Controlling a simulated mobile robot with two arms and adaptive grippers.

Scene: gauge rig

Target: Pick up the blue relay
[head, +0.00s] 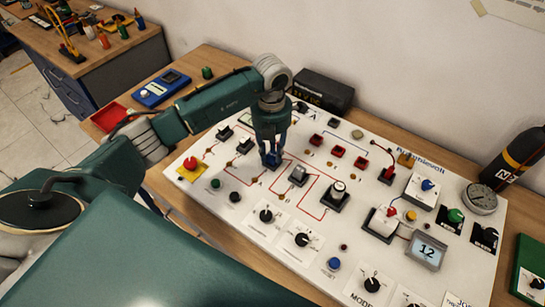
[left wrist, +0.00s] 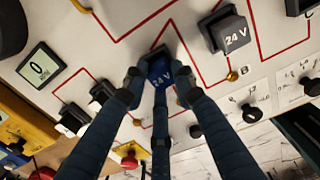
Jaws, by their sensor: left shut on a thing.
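The blue relay (head: 269,160), marked 24 V, is at the panel, left of the grey relay (head: 298,174). My left gripper (head: 271,150) reaches down from above with its fingers closed around the blue relay. In the left wrist view the blue relay (left wrist: 160,72) sits between the fingertips, with a dark socket edge behind it. The fingers hide its sides, and I cannot tell whether it is clear of the socket. The grey 24 V relay (left wrist: 231,34) is apart from the fingers in that view. My right gripper is not in view.
The white panel (head: 235,218) is crowded with knobs, switches and red lines. A yellow base with a red button (head: 190,166) is at its left. A red tray (head: 108,117) and a blue meter (head: 161,88) lie on the wooden table. A dark cylinder (head: 513,158) stands at right.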

